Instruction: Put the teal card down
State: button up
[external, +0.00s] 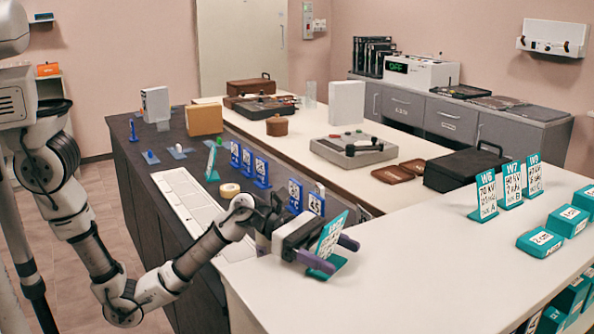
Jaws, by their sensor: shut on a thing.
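My gripper (331,252) is shut on a teal card (331,231), with one dark finger showing on each side of it. The card is upright, slightly tilted, with a white face and dark print that is too small to read. Its teal foot (327,266) shows below the fingers, over the near left part of the white counter (420,270). I cannot tell whether the foot touches the counter. The lower part of the card's face is partly hidden by the gripper.
Teal blocks (540,243) lie nearer. Several blue cards (262,172) and a tape roll (229,190) are left of my gripper. The counter's middle is clear.

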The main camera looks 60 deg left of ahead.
jog(key=o, duration=1)
jog(key=shift+f, duration=0.1)
jog(key=shift+c, duration=0.2)
jog(key=b+v, duration=0.2)
jog(key=v, duration=1)
jog(key=shift+s, duration=0.1)
